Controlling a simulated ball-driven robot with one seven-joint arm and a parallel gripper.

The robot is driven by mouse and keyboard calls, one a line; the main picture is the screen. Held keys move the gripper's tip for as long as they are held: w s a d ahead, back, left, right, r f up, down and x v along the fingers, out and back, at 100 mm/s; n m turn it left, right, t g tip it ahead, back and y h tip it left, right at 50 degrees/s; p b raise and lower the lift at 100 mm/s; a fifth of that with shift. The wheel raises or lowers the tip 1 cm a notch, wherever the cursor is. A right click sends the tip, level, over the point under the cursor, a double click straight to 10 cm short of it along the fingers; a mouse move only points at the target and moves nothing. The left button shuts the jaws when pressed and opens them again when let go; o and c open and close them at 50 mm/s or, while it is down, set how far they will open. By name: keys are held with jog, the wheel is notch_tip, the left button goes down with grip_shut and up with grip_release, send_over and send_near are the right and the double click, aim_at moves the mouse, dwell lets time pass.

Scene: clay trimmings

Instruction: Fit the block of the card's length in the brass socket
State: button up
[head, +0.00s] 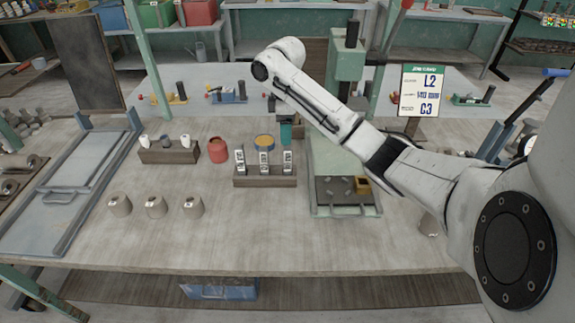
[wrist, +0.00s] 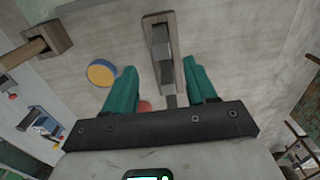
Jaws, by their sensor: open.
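The card (head: 423,91) stands at the back right and reads "L2" and "C3"; its middle line is too small to read. Three upright blocks with white labels, left (head: 239,160), middle (head: 263,162) and right (head: 287,161), stand in a wooden rack (head: 264,181). The brass socket (head: 362,185) appears to be the small yellowish piece on the dark plate, right of the rack. My gripper (head: 286,131) is just behind the right block in the head view. In the wrist view its teal fingers (wrist: 161,88) are open, with the rack (wrist: 150,18) and grey blocks beyond and between them.
A red jar (head: 218,150) and a yellow-topped tin (head: 264,141) stand behind the rack. Another rack (head: 168,155) is to the left. Three clay-coloured cylinders, one here (head: 156,207), stand in front. A green machine (head: 345,65) rises behind the plate. The front centre tabletop is clear.

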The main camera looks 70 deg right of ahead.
aim_at(288, 147)
notch_tip(288, 147, down, 4)
jog(key=shift+r+b, duration=0.1)
jog(key=shift+b, duration=0.6)
jog(key=f, duration=0.2)
jog(key=f+p, duration=0.1)
jog(key=f, duration=0.1)
jog(key=shift+s, duration=0.3)
jog(key=shift+f, duration=0.65)
jog(key=shift+c, duration=0.4)
grip_shut()
